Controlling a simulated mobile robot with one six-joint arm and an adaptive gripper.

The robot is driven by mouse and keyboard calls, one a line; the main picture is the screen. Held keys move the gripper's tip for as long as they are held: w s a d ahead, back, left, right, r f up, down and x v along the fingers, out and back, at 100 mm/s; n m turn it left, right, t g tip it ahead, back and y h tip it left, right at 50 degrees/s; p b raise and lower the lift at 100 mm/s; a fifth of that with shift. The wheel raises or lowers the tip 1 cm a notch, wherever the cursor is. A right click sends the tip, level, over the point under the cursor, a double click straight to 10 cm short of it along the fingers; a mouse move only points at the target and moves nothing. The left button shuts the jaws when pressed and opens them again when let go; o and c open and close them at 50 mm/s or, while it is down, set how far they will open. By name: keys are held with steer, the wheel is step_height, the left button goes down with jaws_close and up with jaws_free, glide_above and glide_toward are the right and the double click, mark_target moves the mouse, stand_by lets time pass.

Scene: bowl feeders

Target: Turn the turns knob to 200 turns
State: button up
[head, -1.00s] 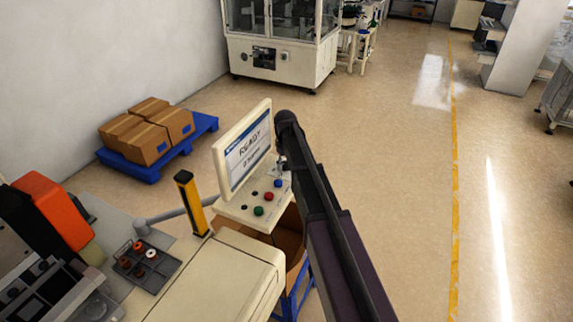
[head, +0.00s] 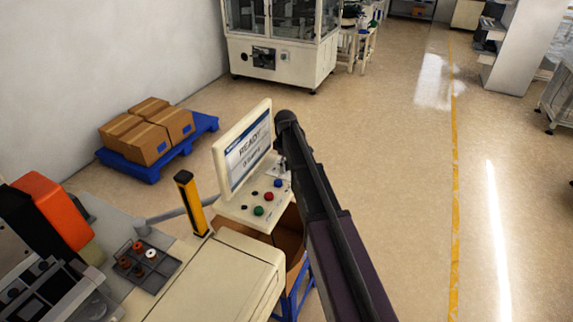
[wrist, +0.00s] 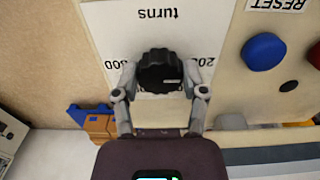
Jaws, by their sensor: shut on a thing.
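The turns knob (wrist: 160,71) is black with a ridged rim and a small light mark on its right side in the wrist view. It sits on a white label plate (wrist: 120,35) that reads "turns" upside down, with partly hidden numbers, "200" among them, below it. My gripper (wrist: 161,80) has one finger on each side of the knob and is shut on it. In the head view the control panel's screen (head: 247,150) reads "READY" with a smaller line under it. My arm hides the knob there, and the gripper (head: 281,165) shows only in part at the panel's right end.
A blue RESET button (wrist: 264,52) and a red button (wrist: 315,56) sit right of the knob in the wrist view. A green button (head: 259,211) is on the panel. A yellow post (head: 192,203) and a parts tray (head: 147,266) stand left. Open floor lies right.

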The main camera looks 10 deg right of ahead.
steer(key=shift+s, duration=0.15)
steer(key=o, duration=1.1)
steer(key=shift+o, duration=0.2)
steer(key=shift+r, duration=0.1)
